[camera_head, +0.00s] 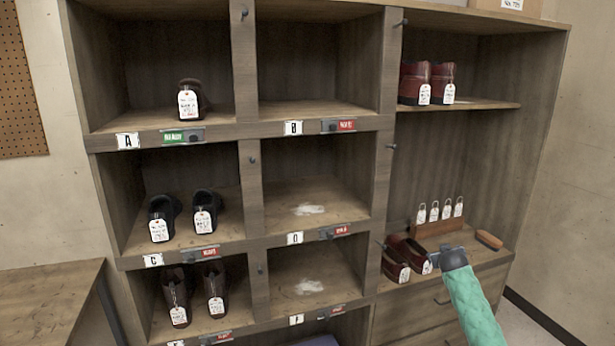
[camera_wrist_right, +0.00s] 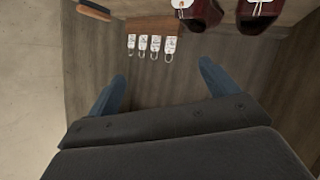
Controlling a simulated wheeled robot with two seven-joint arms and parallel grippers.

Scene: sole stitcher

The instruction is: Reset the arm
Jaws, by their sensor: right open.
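My right arm (camera_head: 473,308), in a green sleeve, reaches up from the lower right in the head view. Its dark right gripper (camera_head: 447,258) is in front of the lower right shelf, just right of a pair of dark red loafers (camera_head: 398,268). In the right wrist view the two blue fingers of the right gripper (camera_wrist_right: 163,82) are spread wide with nothing between them. The loafers show at the top of that view (camera_wrist_right: 190,15), apart from the fingers. My left gripper is not in view.
A wooden rack with tags (camera_head: 437,229) and a brush (camera_head: 489,240) are on the same shelf. Red boots (camera_head: 429,82) stand above. Black shoes (camera_head: 182,216), brown boots (camera_head: 194,293) and a single shoe (camera_head: 191,99) occupy left cubbies. The middle cubbies B and D (camera_head: 306,192) are bare of shoes.

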